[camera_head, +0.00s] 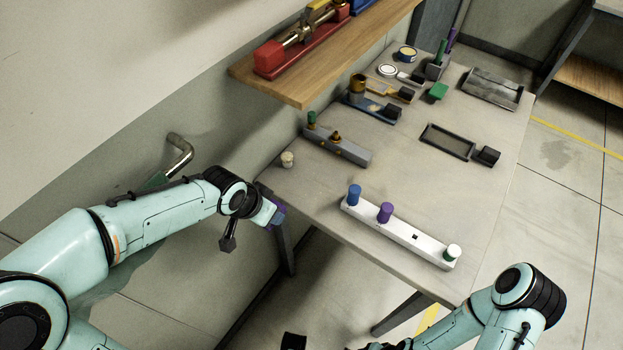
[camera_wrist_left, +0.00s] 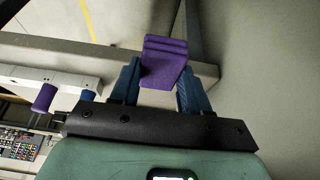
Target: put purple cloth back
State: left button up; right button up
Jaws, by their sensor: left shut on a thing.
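The purple cloth (camera_wrist_left: 165,62) is a folded block between the blue fingers of my left gripper (camera_wrist_left: 152,88) in the left wrist view. In the head view only a small purple part (camera_head: 281,211) shows at the tip of my left gripper (camera_head: 274,216). That gripper is shut on the cloth beside the near left corner of the table (camera_head: 322,196), close to the table's edge. I cannot tell whether the cloth touches the table. My right arm comes in at the lower right; its fingers are out of the picture.
A white bar (camera_head: 405,236) with blue, purple and white-green knobs lies along the near table edge. A wooden shelf (camera_head: 330,70) overhangs the left. The table's middle is clear.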

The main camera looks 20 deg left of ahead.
pick_arm(q)
jog(key=w+d+p, duration=0.1)
jog(key=w+d, duration=0.1)
jog(key=w, duration=0.3)
jog(key=w+d+p, duration=0.1)
jog(key=w, duration=0.4)
jog(key=w+d+p, duration=0.1)
jog(key=w+d, duration=0.1)
jog(key=w, duration=0.3)
jog(key=shift+w+d, duration=0.3)
jog(key=shift+d, duration=0.05)
notch_tip(320, 180, down, 4)
jog(key=shift+w+r, duration=0.15)
jog(key=shift+r, duration=0.1)
pick_arm(e)
jog(key=r, duration=0.1)
jog(key=w+r, duration=0.2)
jog(key=r, duration=0.1)
jog(key=shift+r, duration=0.1)
pick_arm(q)
jog(key=o, duration=0.5)
jog(key=shift+f, duration=0.2)
jog(key=o, duration=0.4)
jog(key=shift+o, duration=0.2)
pick_arm(e)
jog(key=shift+s, duration=0.1)
